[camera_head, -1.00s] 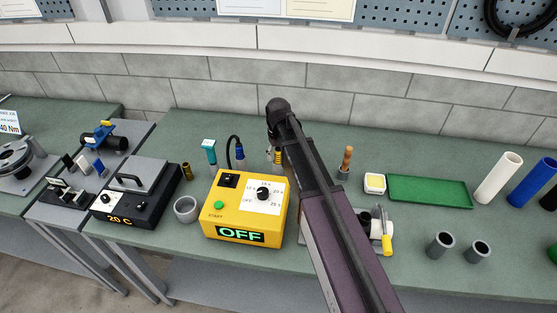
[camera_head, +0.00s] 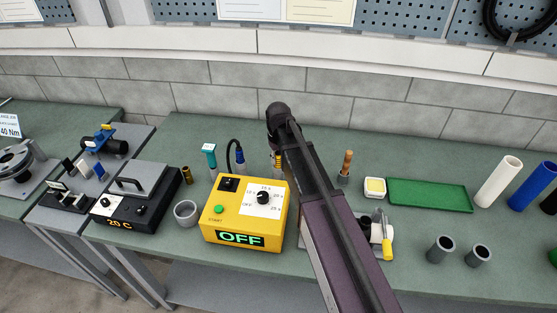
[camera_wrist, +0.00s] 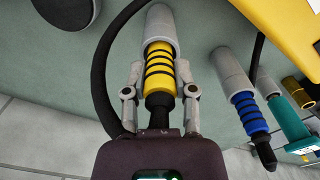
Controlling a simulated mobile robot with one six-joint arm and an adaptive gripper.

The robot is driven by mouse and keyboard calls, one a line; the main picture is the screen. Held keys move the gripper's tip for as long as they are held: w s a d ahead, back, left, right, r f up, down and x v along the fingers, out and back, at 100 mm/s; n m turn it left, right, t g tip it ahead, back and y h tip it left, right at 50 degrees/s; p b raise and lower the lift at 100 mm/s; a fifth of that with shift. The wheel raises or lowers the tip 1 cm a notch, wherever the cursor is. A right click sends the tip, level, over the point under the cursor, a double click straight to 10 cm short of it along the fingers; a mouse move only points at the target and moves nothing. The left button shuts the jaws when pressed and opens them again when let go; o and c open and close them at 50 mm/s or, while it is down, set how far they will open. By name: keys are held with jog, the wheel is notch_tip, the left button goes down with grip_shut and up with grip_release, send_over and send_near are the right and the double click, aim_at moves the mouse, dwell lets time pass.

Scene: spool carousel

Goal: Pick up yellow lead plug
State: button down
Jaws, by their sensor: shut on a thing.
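The yellow lead plug (camera_wrist: 159,72) has black rings and shows in the wrist view between my two fingers. Its far end meets a grey cylinder (camera_wrist: 158,28); I cannot tell how deep it sits in it. My gripper (camera_wrist: 160,78) is shut on the plug, a finger on each side. In the head view only a small part of the yellow plug (camera_head: 277,160) shows behind the yellow box, and my arm hides most of my gripper. A blue plug (camera_wrist: 248,112) stands in a similar grey cylinder to the right in the wrist view.
The yellow box (camera_head: 232,212) with a dial and an OFF display stands close in front. A black cable (camera_wrist: 103,65) curves beside my gripper. A teal-topped tool (camera_head: 209,156) and a grey cup (camera_head: 186,211) stand to the left. A green tray (camera_head: 430,194) lies to the right.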

jog(key=shift+r, duration=0.1)
notch_tip(320, 180, up, 4)
jog(key=p, duration=0.3)
jog(key=shift+f+p, duration=0.25)
jog(key=shift+p, duration=0.1)
jog(key=s+d+r+p, duration=0.1)
jog(key=s+d, duration=0.8)
jog(key=s, duration=0.4)
jog(key=shift+s, duration=0.2)
jog(key=shift+s, duration=0.1)
